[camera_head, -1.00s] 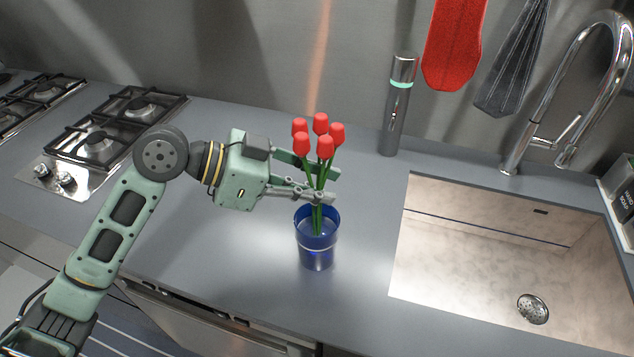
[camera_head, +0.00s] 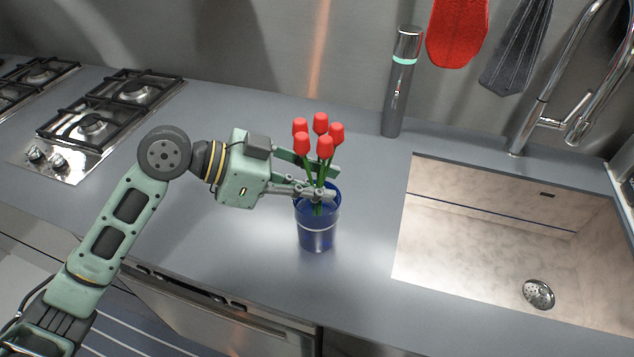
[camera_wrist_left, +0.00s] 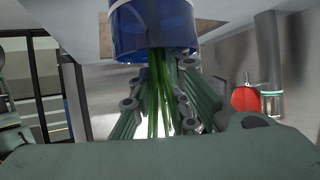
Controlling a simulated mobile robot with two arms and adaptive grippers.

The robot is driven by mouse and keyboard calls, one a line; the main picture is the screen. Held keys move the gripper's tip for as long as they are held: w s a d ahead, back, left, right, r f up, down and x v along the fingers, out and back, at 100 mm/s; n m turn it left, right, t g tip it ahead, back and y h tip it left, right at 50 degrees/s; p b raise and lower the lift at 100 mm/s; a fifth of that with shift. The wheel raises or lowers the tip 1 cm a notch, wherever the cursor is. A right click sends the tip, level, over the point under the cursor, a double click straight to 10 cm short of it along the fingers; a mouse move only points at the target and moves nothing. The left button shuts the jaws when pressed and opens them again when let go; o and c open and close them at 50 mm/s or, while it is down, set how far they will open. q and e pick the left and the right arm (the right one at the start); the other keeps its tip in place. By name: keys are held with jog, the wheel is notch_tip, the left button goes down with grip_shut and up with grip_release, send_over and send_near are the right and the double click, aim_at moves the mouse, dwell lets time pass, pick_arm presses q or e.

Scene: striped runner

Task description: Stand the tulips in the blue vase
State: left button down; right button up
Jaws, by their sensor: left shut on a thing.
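The red tulips (camera_head: 321,134) are upright in a small bunch, their green stems held in my left gripper (camera_head: 318,184). The gripper is shut on the stems, just above the rim of the blue vase. The blue vase (camera_head: 318,232) stands upright on the counter; the lower stems go down into its mouth. In the left wrist view the green stems (camera_wrist_left: 160,98) pass between the fingers and run up to the vase (camera_wrist_left: 152,30), where their ends are hidden. My right gripper is not in view.
A grey counter (camera_head: 230,105) lies around the vase, clear to its left. A gas hob (camera_head: 95,125) is at far left, a sink (camera_head: 500,225) with a tap at right. A dark cylinder (camera_head: 401,85) stands behind; a red mitt (camera_head: 457,35) hangs on the wall.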

pick_arm(q)
jog(key=shift+f, duration=0.3)
jog(key=shift+f+b, duration=0.1)
jog(key=shift+b, duration=0.2)
jog(key=c, duration=1.6)
grip_release()
jog(key=v, duration=1.2)
